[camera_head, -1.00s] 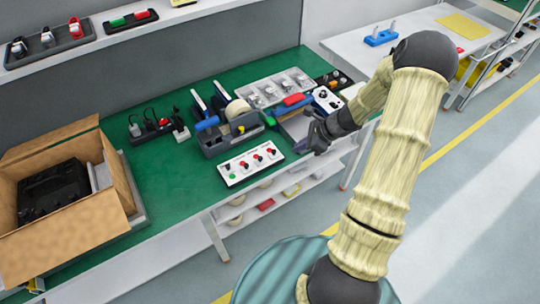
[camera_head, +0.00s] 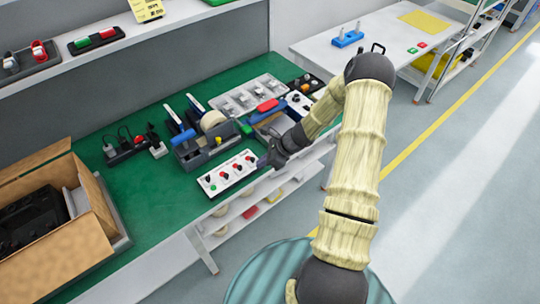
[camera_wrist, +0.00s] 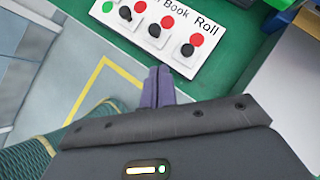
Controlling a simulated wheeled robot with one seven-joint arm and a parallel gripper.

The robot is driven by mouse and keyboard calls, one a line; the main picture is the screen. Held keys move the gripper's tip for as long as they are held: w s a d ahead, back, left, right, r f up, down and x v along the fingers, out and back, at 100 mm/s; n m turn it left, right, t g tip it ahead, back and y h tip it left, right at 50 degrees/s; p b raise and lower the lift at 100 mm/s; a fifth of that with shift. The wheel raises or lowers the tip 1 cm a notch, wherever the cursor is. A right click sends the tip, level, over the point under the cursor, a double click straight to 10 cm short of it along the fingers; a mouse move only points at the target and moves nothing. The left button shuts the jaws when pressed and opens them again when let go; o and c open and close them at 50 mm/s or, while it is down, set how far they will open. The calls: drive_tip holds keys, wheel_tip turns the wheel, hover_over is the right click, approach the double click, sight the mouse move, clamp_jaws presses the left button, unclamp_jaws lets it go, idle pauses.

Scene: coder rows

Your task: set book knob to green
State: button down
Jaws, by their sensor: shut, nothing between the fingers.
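A white control panel (camera_head: 228,173) lies near the front edge of the green bench. It carries several black knobs with coloured spots beside them. In the wrist view the panel (camera_wrist: 188,68) shows the labels "Book" and "Roll". The book knob (camera_wrist: 154,30) seems to be the black one beneath "Book", with a red spot at its upper right; its setting is too small to tell. The roll knob (camera_wrist: 187,50) is nearer. A green spot (camera_wrist: 107,6) is at the panel's far left. My gripper (camera_wrist: 158,86) is shut and empty, just short of the panel's edge and apart from the knobs.
A grey tool caddy (camera_head: 195,155) and a tray of small parts (camera_head: 248,96) stand behind the panel. An open cardboard box (camera_head: 75,245) is at the left. A shelf with items (camera_head: 255,205) lies below the bench.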

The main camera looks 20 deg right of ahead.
sight(241, 169)
drive_tip(key=shift+w+a+f+p, duration=0.2)
drive_tip(key=shift+w+a+f, duration=0.2)
drive_tip(key=shift+a, duration=0.35)
drive_tip(key=shift+w+a+f+p, duration=0.25)
drive_tip(key=shift+w+a+f, duration=0.1)
drive_tip(key=shift+a, duration=0.4)
drive_tip(key=shift+w+a+f+p, duration=0.2)
drive_tip(key=shift+w+a+f, duration=0.15)
drive_tip(key=shift+a, duration=0.4)
drive_tip(key=shift+w+a+p, duration=0.25)
drive_tip(key=shift+w+a, duration=0.05)
drive_tip(key=shift+w, duration=0.6)
drive_tip(key=shift+w+a+p, duration=0.2)
drive_tip(key=shift+w+a, duration=0.05)
drive_tip(key=shift+w, duration=0.6)
drive_tip(key=shift+r, duration=0.1)
drive_tip(key=b+v, duration=0.2)
drive_tip(key=v, duration=1.5)
drive_tip(key=shift+d+r, duration=0.1)
drive_tip(key=shift+r, duration=0.05)
